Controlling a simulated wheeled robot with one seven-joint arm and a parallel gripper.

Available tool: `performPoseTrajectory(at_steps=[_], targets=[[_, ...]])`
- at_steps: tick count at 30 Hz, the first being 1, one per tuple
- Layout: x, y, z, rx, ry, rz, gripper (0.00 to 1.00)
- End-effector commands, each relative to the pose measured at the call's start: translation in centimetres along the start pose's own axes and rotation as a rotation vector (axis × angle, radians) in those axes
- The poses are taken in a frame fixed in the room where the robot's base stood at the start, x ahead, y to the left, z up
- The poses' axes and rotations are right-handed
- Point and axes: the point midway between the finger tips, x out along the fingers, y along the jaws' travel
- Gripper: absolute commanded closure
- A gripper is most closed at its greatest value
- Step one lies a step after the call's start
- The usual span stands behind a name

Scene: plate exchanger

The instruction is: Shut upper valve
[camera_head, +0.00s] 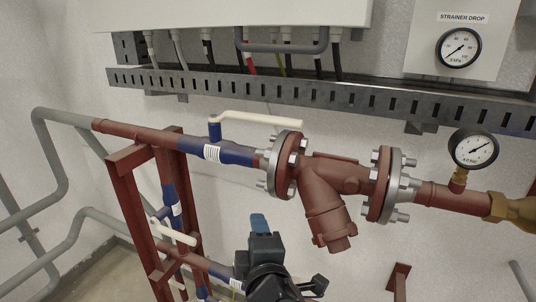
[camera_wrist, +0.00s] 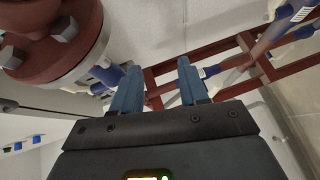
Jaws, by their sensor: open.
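The upper valve (camera_head: 215,130) is a blue body on the upper pipe, left of the strainer's flange. Its white lever (camera_head: 260,119) extends right, roughly along the pipe. My gripper (camera_head: 259,222) is below that pipe in the head view, apart from the valve. In the wrist view my gripper (camera_wrist: 158,85) shows two blue fingers spread apart with nothing between them. A blue pipe part (camera_wrist: 108,76) shows behind the left finger. I cannot make out the upper lever in the wrist view.
A red-brown Y-strainer (camera_head: 325,195) with bolted flanges (camera_head: 287,165) is right of the valve; a flange (camera_wrist: 60,40) looms close at the wrist view's upper left. A red steel frame (camera_head: 125,190) stands at left. A perforated cable tray (camera_head: 300,98) runs above the lever.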

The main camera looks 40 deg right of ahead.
Motion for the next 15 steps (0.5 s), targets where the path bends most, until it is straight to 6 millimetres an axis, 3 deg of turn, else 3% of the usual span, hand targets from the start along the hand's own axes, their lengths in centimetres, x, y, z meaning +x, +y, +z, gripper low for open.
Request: performPoseTrajectory(at_steps=[1, 6, 12, 15], targets=[[1.1, 2.4, -0.8, -0.019, -0.047, 0.039, 0.56], [2.8, 8.4, -1.8, -0.079, -0.216, 0.122, 0.56], [3.1, 15.0, -2.6, -0.097, -0.411, 0.184, 0.56], [2.8, 17.3, -2.7, -0.093, -0.486, 0.198, 0.56]])
